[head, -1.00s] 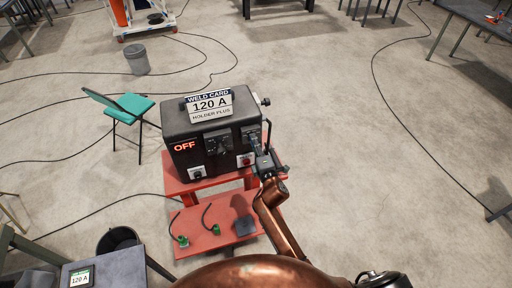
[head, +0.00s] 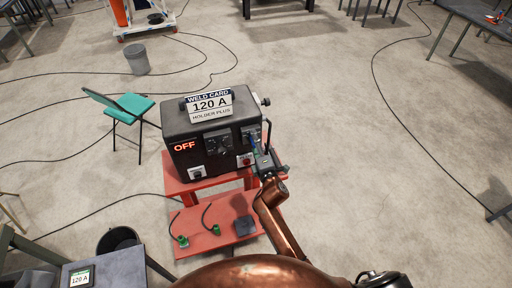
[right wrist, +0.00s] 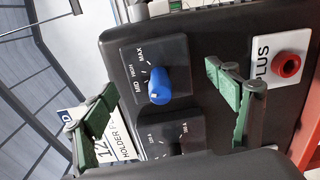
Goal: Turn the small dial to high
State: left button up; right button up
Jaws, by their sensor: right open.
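The small dial is a blue knob (right wrist: 159,86) on a black plate, with MID and MAX readable around it in the right wrist view; other marks are too small to read surely. Its white pointer tip cannot be made out clearly. In the head view the blue knob (head: 253,143) shows at the right of the machine's front. My right gripper (right wrist: 160,98) is open, its two green fingers apart on either side of the knob, neither visibly touching it. In the head view my right gripper (head: 261,155) is close in front of the panel. My left gripper is not in view.
The black welding machine (head: 185,126) shows OFF and carries a weld card (head: 210,104) reading 120 A. A dark dial (right wrist: 172,148) sits beside the blue knob. A red round fitting (right wrist: 289,65) is on the PLUS plate. The red cart (head: 205,232) holds cables below.

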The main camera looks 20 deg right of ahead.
jog(key=o, duration=0.4)
jog(key=shift+o, duration=0.2)
jog(key=shift+s, duration=0.1)
jog(key=s+p, duration=0.2)
jog(key=s, duration=0.4)
jog(key=shift+s, duration=0.4)
jog(key=shift+d, duration=0.1)
